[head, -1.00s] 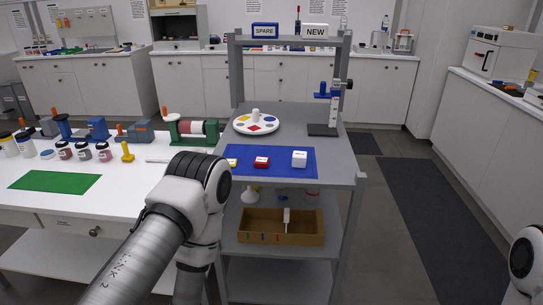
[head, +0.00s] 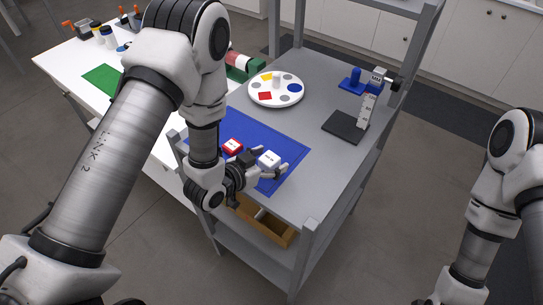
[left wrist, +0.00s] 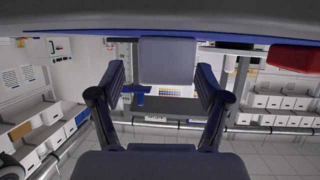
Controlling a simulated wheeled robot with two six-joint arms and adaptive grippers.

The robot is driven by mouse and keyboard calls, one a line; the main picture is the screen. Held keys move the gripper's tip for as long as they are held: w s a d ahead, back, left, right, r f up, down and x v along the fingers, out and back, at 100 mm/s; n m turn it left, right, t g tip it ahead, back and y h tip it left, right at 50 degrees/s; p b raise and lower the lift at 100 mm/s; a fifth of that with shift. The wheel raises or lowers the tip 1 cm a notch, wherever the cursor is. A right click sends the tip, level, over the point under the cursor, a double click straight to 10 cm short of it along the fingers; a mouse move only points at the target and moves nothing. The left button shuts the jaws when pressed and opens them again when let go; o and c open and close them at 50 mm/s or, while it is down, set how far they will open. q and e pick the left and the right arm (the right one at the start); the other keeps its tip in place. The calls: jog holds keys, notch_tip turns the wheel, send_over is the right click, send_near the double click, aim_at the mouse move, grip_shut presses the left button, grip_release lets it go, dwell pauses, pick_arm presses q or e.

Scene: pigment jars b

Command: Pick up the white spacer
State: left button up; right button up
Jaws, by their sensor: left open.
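The white spacer (head: 269,160) is a small white block with dark print on top, standing on the blue mat. My left gripper (head: 268,163) is low over the mat at the spacer, its fingers apart on either side of it. In the left wrist view the spacer (left wrist: 167,60) shows as a shaded grey block between the two open fingers (left wrist: 163,92). There is a gap at the left finger; the right finger is nearer the block. My right arm is at the right edge; its gripper is out of view.
A round white palette (head: 257,96) and a black-based stand (head: 343,127) are farther back. The grey shelf top is clear at right.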

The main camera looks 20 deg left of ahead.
pick_arm(q)
jog(key=shift+w+a+f, duration=0.15)
jog(key=shift+w+f, duration=0.05)
jog(key=shift+w, duration=0.1)
jog(key=shift+w+a+f, duration=0.15)
jog(key=shift+w, duration=0.1)
jog(key=shift+c, duration=0.4)
jog(key=shift+d, duration=0.2)
jog(key=c, duration=0.5)
jog(key=shift+d, duration=0.15)
jog(key=c, duration=0.8)
jog(key=shift+s+a, duration=0.2)
jog(key=shift+c, duration=0.2)
pick_arm(e)
jog(key=shift+a+r, duration=0.1)
jog(key=shift+a, duration=0.15)
pick_arm(q)
jog(key=shift+w, duration=0.1)
pick_arm(e)
jog(key=shift+w, duration=0.15)
